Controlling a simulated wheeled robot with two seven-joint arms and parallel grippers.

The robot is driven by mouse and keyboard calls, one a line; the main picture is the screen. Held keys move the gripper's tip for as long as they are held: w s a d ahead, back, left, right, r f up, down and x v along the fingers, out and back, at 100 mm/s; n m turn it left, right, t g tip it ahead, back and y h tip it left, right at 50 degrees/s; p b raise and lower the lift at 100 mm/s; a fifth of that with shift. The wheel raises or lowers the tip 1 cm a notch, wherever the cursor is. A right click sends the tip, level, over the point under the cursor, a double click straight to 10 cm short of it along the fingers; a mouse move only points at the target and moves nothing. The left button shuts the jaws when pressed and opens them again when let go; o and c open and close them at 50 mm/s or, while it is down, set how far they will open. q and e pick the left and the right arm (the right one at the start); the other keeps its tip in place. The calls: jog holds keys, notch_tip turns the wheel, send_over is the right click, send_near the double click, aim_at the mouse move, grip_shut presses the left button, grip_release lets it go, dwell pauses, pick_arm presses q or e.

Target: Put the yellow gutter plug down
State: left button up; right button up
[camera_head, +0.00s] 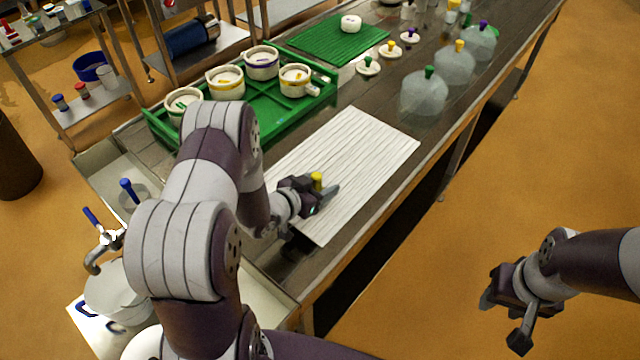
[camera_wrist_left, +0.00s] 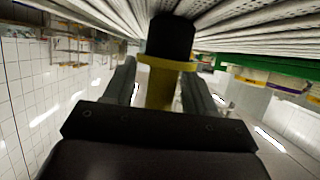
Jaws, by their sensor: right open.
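The yellow gutter plug (camera_head: 317,180) is at the front part of the white ribbed mat (camera_head: 345,150). In the left wrist view the plug (camera_wrist_left: 160,85) has a yellow stem and collar and a black end, which appears to meet the ribbed mat. My left gripper (camera_head: 320,192) is low over the mat, its fingers on either side of the plug. In the wrist view narrow gaps show between the stem and both fingers, so the left gripper (camera_wrist_left: 160,92) looks open around it. My right gripper (camera_head: 506,318) is open and empty, off to the right above the floor.
A green tray (camera_head: 275,122) with several white moulds stands beyond the mat. A green mat (camera_head: 325,42), several small knobbed plugs and clear domes (camera_head: 424,95) are farther along the table. A sink with a tap (camera_head: 105,240) is at left. Most of the ribbed mat is clear.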

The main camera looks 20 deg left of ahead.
pick_arm(q)
jog(key=shift+a+r, duration=0.1)
jog(key=shift+r, duration=0.1)
jog(key=s+a+r+n+g+y, duration=0.1)
jog(key=s+a+r+g+y, duration=0.35)
jog(key=s, duration=0.45)
jog(key=s+d+r+n+g, duration=0.2)
jog(key=s+d+r+g, duration=0.3)
jog(key=s, duration=0.5)
jog(key=d+g, duration=0.2)
jog(key=d, duration=0.1)
jog(key=shift+s+n, duration=0.3)
